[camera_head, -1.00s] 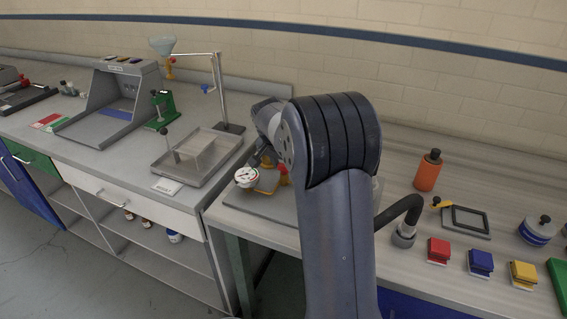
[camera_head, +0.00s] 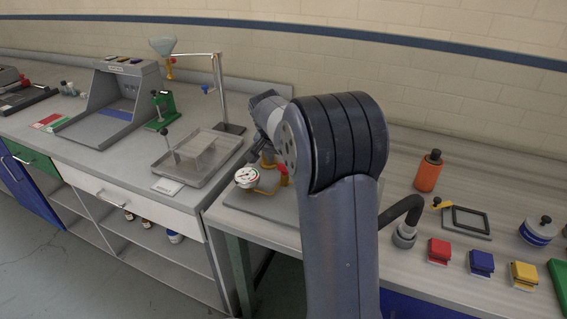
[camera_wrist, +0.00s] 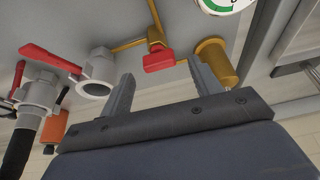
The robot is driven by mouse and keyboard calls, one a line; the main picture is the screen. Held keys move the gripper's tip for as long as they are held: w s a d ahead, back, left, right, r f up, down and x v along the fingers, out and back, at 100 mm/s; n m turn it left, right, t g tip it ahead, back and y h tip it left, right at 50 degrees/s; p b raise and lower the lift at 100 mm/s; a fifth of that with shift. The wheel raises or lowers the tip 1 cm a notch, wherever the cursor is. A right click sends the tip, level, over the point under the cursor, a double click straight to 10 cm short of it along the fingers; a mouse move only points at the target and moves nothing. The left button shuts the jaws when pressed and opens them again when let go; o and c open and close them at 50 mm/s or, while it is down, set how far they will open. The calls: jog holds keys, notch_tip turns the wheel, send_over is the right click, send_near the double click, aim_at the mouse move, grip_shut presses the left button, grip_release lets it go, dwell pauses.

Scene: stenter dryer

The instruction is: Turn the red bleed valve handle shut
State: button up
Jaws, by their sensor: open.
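The small red handle (camera_wrist: 158,61) sits on a thin brass pipe in the wrist view, beside a brass cylinder (camera_wrist: 215,62). My gripper (camera_wrist: 161,76) is open and empty, with its two fingers either side of the handle's line; I cannot tell how much depth lies between. A longer red lever (camera_wrist: 50,58) on a grey valve body shows at left. The gauge (camera_wrist: 225,4) is cut off at the top edge. In the head view the gauge (camera_head: 247,177) stands on the bench with a red part (camera_head: 283,175) beside it; my arm hides the fingers there.
A black hose with a grey fitting (camera_head: 404,236), an orange bottle (camera_head: 429,172) and a black frame (camera_head: 469,221) stand right of my arm. Red (camera_head: 439,250), blue (camera_head: 481,262) and yellow (camera_head: 523,274) blocks line the front. A metal tray (camera_head: 198,158) lies left.

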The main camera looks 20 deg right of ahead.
jog(key=v, duration=0.8)
jog(key=shift+r, duration=0.3)
jog(key=shift+f, duration=0.1)
jog(key=x, duration=1)
jog(key=shift+f, duration=0.45)
jog(key=shift+r, duration=0.1)
